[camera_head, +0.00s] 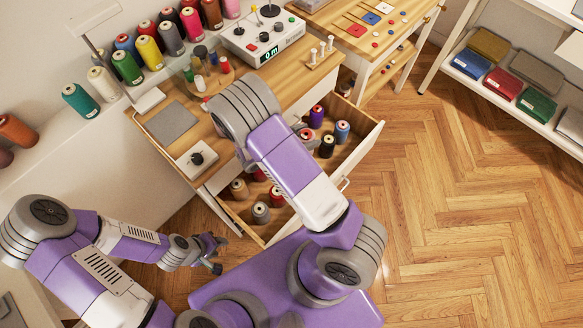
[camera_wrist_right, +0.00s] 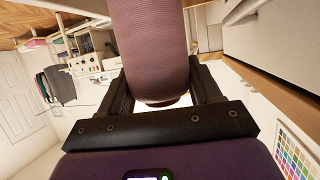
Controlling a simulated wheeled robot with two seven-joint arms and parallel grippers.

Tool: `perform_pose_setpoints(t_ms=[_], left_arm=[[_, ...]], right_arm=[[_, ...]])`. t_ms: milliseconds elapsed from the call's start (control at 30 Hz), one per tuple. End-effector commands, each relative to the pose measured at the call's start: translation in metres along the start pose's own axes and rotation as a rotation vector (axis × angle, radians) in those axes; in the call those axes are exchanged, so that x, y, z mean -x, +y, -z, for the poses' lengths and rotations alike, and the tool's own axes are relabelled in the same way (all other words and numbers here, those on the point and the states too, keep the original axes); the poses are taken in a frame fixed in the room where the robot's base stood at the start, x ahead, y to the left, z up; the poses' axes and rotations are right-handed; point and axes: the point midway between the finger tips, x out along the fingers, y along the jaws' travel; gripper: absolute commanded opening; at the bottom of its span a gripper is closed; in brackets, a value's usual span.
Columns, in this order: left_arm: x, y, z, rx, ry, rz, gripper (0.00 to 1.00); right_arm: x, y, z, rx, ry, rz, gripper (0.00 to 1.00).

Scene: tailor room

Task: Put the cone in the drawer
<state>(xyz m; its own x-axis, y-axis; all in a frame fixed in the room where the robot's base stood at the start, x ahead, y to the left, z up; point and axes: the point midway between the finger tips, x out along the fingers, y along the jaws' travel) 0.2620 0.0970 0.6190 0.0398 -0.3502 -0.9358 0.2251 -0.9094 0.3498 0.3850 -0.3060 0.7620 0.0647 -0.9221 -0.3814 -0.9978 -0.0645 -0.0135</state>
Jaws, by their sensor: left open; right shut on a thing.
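A mauve ribbed thread cone (camera_wrist_right: 158,50) fills the top middle of the right wrist view. My right gripper (camera_wrist_right: 162,86) is shut on it, with a black finger on each side. In the head view this gripper and its cone cannot be made out; my right arm crosses in front of the table and drawer. The wooden drawer (camera_head: 367,148) is pulled open below the table, and several thread cones stand in it on both sides of my arm. Its middle is hidden by the arm. My left gripper (camera_head: 214,258) is open and empty, to the lower left of the drawer.
The table (camera_head: 300,85) carries a control box (camera_head: 262,35), a grey pad (camera_head: 171,122) and a small knob box (camera_head: 197,159). Several thread cones stand on the white ledge (camera_head: 115,120) at left. A shelf of folded cloth (camera_head: 505,83) stands at right. The wood floor (camera_head: 470,200) there is clear.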

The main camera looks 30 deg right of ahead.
Motion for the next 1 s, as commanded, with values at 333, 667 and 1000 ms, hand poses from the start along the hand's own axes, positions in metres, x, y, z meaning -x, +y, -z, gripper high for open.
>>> perform_pose_setpoints(t_ms=[333, 667, 1000], left_arm=[[-0.029, -0.011, 0.001, 0.0, 0.0, 0.0, 0.43], [-0.052, -0.02, 0.002, 0.0, 0.0, 0.0, 0.43], [-0.065, -0.024, 0.003, 0.0, 0.0, 0.0, 0.43]], right_arm=[[-0.027, 0.012, -0.067, -0.015, 0.003, -0.042, 0.22], [-0.052, 0.012, -0.128, -0.018, 0.001, -0.04, 0.22], [-0.065, 0.013, -0.159, -0.019, 0.001, -0.041, 0.22]])
